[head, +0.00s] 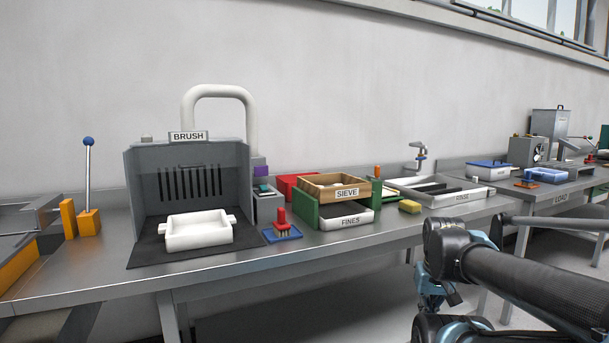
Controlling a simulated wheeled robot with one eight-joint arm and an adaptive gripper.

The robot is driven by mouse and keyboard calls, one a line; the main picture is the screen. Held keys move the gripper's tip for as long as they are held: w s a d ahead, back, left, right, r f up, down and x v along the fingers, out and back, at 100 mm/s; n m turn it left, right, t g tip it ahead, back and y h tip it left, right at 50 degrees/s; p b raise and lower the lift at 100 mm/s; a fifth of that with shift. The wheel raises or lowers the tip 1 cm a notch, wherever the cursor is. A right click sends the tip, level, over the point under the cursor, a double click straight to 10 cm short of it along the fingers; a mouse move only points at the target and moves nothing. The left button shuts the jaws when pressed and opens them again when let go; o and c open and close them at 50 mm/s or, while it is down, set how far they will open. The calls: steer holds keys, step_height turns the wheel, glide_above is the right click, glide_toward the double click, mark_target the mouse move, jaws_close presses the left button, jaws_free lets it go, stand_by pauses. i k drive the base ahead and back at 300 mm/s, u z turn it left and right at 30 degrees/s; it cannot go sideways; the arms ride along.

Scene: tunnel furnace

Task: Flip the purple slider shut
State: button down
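A small purple block (260,171) shows at the right side of the grey brush booth (190,157), above a grey box (266,210) with a teal-topped item in it. This purple piece looks like the slider, but it is too small to tell its position along any track. My arm (520,285) reaches in from the lower right, in front of the bench and well away from the purple piece. I cannot make out my gripper's fingers in this view.
A white tray (197,232) sits in the booth on a dark mat. A red-handled brush (282,222) stands on a blue plate. The wooden sieve (335,186), the rinse basin (458,195) and a yellow sponge (410,207) are to the right. A blue-knobbed lever (88,180) stands left.

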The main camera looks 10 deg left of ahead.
mark_target(259, 170)
steer(key=z, duration=0.55)
steer(key=k, duration=1.95)
steer(key=u, duration=1.05)
steer(key=i, duration=1.25)
